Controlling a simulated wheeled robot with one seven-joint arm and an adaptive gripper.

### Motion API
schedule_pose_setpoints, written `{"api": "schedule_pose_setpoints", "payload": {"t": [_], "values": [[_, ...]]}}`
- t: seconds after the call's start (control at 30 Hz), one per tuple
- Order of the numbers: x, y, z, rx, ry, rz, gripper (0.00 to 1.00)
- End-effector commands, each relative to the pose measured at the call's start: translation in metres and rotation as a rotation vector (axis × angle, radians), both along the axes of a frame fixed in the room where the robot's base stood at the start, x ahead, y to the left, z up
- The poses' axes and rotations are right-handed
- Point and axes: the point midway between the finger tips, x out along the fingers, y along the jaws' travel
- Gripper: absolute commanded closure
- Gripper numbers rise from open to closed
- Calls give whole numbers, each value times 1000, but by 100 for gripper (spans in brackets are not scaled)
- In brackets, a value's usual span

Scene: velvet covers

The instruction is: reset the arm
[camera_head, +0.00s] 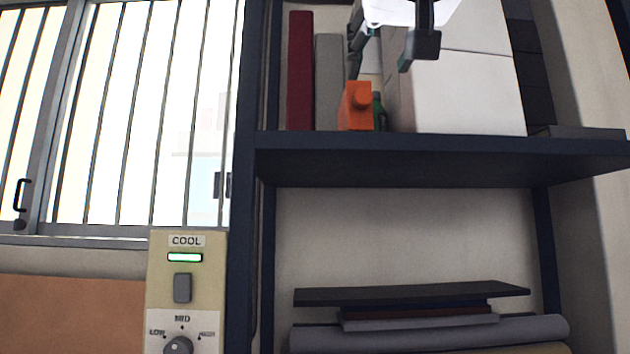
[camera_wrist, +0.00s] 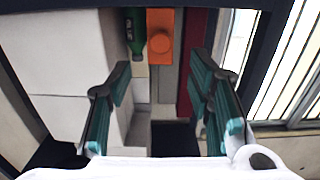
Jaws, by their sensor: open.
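My gripper (camera_head: 391,52) is at the top of the head view, in front of the upper shelf, with its two dark fingers apart. In the wrist view my gripper (camera_wrist: 160,75) is open, with teal-backed fingers spread wide and nothing between them. An orange box-like object with a round knob (camera_head: 358,108) stands on the upper shelf, below the gripper in the head view. It also shows beyond the fingertips in the wrist view (camera_wrist: 162,50). A green bottle (camera_wrist: 136,38) stands beside it, mostly hidden in the head view (camera_head: 378,112).
The dark blue shelf (camera_head: 440,160) holds a red book (camera_head: 300,70), a grey book (camera_head: 328,80) and white boxes (camera_head: 468,92). Flat dark items (camera_head: 410,294) lie lower down. A control panel (camera_head: 186,290) reading COOL and a barred window (camera_head: 130,110) are at left.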

Motion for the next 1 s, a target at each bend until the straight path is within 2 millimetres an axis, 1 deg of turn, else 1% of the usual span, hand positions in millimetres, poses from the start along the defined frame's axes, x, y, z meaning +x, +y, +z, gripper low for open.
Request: {"api": "schedule_pose_setpoints", "payload": {"t": [0.03,0.2,0.67,0.73,0.77,0.87,0.97,1.0], "values": [[-5,0,0,0,-1,0,53],[-11,0,-1,0,1,0,53],[-10,0,0,0,1,0,53],[-9,-1,-4,-1,10,-2,53],[-8,-2,-9,-2,19,-3,53],[-2,-10,-39,-9,84,-16,53],[6,-24,-94,-21,200,-34,53],[8,-31,-121,-24,253,-41,53]]}}
